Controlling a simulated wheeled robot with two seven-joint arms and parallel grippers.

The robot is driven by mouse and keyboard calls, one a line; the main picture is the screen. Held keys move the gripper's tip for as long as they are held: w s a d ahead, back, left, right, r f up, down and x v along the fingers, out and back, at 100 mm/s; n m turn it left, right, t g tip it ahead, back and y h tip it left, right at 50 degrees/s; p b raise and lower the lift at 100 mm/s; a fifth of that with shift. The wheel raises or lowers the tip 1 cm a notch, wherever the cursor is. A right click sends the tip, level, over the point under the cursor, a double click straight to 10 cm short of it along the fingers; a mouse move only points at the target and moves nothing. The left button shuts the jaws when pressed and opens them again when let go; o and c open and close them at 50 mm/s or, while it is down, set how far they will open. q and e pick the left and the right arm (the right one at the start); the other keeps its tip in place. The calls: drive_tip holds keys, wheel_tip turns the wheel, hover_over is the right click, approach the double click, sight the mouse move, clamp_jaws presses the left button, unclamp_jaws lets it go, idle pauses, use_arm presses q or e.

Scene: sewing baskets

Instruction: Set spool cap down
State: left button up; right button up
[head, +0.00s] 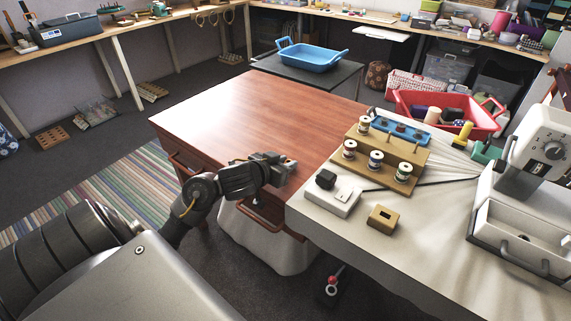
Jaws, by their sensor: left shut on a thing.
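My left gripper (283,169) reaches in from the left and is shut above the front right part of the reddish wooden table top. What I take to be the spool cap is held between its fingertips. It is mostly hidden by the fingers and too small to make out clearly. My right gripper is not in view.
The wooden table top (235,105) is bare. On the white cloth table to the right are a wooden spool rack (408,157) with several spools, a white box with a black knob (336,196), a small tan block (382,217), a red basket (478,121) and a sewing machine (545,150).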

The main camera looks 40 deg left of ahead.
use_arm(q)
drive_tip(key=shift+f, duration=0.1)
drive_tip(key=o, duration=1)
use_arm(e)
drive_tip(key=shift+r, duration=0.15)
use_arm(q)
drive_tip(key=shift+s+r, duration=0.1)
drive_tip(key=shift+r, duration=0.1)
drive_tip(key=p+v, duration=0.3)
drive_tip(key=v, duration=0.5)
drive_tip(key=shift+s+r, duration=0.2)
drive_tip(key=shift+s, duration=0.15)
drive_tip(key=p+v, duration=0.2)
drive_tip(key=v, duration=0.1)
drive_tip(key=shift+d+f+p, duration=0.1)
drive_tip(key=shift+p, duration=0.25)
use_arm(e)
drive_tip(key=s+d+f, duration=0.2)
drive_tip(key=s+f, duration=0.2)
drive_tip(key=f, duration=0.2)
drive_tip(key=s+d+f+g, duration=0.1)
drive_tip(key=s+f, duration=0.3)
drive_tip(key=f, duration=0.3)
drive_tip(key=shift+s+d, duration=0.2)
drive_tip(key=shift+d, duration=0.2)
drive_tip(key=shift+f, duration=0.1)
